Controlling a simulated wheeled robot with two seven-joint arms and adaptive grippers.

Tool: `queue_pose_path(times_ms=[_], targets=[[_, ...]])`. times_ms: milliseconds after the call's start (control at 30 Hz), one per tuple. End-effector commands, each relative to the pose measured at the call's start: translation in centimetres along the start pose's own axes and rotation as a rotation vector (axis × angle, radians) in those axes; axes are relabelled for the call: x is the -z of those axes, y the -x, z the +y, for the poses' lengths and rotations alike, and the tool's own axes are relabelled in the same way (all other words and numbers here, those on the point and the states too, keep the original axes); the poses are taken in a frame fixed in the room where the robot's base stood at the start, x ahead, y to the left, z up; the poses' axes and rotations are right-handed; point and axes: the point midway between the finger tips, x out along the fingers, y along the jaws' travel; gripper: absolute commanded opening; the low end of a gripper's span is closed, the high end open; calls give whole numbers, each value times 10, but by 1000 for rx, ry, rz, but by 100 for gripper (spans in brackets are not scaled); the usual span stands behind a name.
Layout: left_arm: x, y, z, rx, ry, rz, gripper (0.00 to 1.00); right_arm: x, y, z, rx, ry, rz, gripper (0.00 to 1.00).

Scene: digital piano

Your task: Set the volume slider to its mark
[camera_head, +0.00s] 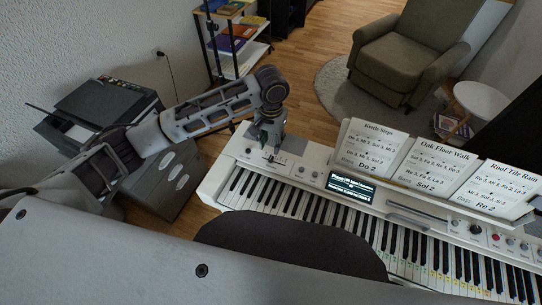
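The white digital piano (232,160) stands at the right, with its keys toward me. A small dark slider-like control (276,159) sits on the panel at the piano's left end; I take it for the volume slider. Its mark is too small to make out. My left gripper (268,140) points down at this panel, just behind and left of the control. Its fingers are small and dark here, and I cannot tell whether they are open or touch anything. My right gripper is not in view.
Several song sheets (372,147) stand along the back of the piano. A lit screen (351,187) and knobs (475,229) are on its panel. A dark rounded seat (290,245) is in front of the keys.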

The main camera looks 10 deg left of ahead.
Motion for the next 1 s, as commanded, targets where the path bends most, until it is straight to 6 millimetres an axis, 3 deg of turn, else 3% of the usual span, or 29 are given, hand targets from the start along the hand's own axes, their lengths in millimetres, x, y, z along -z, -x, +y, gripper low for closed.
queue_pose_path(times_ms=[500, 700, 1000], targets=[[0, -67, 0, 0, 0, -2, 36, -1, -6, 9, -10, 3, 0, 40], [0, -79, 0, 0, -1, 0, 36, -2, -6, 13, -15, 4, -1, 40], [0, -82, 0, 0, -1, 1, 36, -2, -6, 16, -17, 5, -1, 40]])
